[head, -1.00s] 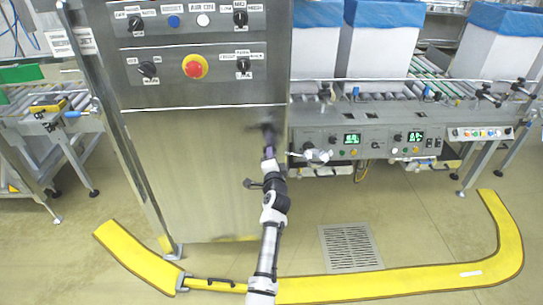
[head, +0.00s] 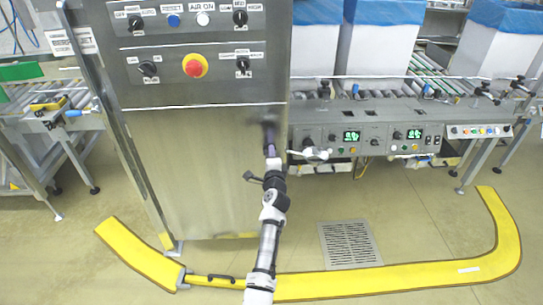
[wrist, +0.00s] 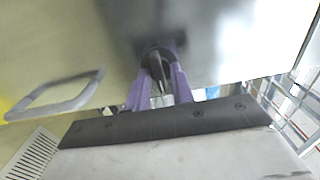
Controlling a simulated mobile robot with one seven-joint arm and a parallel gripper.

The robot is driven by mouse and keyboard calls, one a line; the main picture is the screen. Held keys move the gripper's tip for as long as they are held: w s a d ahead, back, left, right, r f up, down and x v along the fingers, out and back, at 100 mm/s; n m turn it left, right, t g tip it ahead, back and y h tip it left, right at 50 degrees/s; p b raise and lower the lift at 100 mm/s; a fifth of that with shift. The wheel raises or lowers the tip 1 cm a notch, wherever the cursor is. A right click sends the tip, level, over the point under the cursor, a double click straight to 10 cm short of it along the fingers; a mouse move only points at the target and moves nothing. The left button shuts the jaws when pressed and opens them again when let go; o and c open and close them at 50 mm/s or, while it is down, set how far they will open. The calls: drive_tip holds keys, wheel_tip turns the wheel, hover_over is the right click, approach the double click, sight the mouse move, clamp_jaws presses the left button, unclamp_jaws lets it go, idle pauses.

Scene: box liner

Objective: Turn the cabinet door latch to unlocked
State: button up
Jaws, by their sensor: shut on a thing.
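The cabinet door (head: 185,175) is the plain steel panel below the control panel. The dark latch (head: 268,124) is near the door's right edge, blurred and partly hidden by my gripper. My gripper (head: 269,138) reaches up to it from below. In the wrist view, the two purple fingers of my gripper (wrist: 160,70) are closed around the dark latch (wrist: 152,56), against the blurred steel door (wrist: 90,50). I cannot tell the latch's exact angle.
The control panel with a red emergency button (head: 195,65) is above the door. A conveyor with lined boxes (head: 380,45) stands to the right, with its control box (head: 375,138) close to my gripper. A yellow floor barrier (head: 400,280) curves around the front.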

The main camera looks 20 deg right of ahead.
drive_tip(key=o, duration=0.7)
drive_tip(key=shift+c, duration=0.2)
drive_tip(key=shift+s, duration=0.1)
drive_tip(key=v, duration=1.3)
drive_tip(key=shift+s+a, duration=0.15)
drive_tip(key=shift+s, duration=0.15)
